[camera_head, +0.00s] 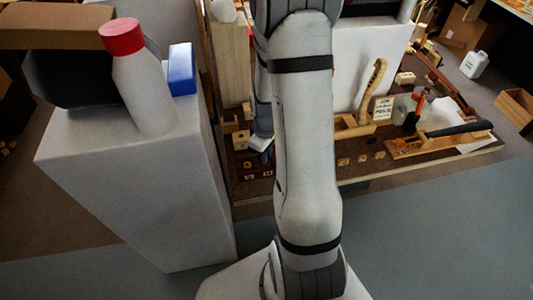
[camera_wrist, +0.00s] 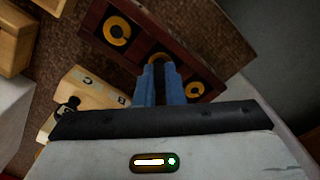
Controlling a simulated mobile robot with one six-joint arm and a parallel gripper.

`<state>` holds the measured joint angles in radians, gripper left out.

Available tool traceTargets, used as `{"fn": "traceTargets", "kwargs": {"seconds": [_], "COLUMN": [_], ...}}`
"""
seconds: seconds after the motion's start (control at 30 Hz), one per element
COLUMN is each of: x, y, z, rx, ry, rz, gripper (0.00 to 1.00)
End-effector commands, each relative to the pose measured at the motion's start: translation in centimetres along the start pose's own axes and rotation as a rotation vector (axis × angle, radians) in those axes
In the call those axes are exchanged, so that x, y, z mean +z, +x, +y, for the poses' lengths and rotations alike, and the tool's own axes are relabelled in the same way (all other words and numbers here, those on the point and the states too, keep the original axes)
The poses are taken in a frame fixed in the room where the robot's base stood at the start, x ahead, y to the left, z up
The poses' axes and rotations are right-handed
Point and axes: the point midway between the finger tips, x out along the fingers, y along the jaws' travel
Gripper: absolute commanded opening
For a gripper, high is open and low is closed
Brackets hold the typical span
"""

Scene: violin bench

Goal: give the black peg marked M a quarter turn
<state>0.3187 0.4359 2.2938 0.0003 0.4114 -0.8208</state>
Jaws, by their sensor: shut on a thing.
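My gripper (camera_wrist: 161,66) has blue fingers close together, with the tips at the middle yellow ring (camera_wrist: 158,56) of a dark red board (camera_wrist: 133,58). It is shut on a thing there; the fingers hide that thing. No M mark is readable. Two more yellow rings show on the board, one at the upper left (camera_wrist: 117,30) and one at the lower right (camera_wrist: 194,89). A black peg-like piece (camera_wrist: 66,110) is at the left end of a light wooden block (camera_wrist: 95,88) with small dark marks. In the head view the gripper (camera_head: 262,146) is partly behind my arm.
A white pedestal (camera_head: 110,170) stands left of the bench, bearing a white bottle with a red cap (camera_head: 145,90) and a blue box (camera_head: 182,68). Wooden blocks (camera_wrist: 18,35) are beside the board. A plane-like tool (camera_head: 435,140) lies on the bench's right.

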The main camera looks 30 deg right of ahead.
Motion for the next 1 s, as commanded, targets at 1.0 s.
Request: {"fn": "traceTargets", "kwargs": {"seconds": [1.0], "x": [0.0], "y": [-3.6], "z": [0.0], "rx": [0.003], "ry": [0.0], "rz": [0.003], "gripper": [0.34]}}
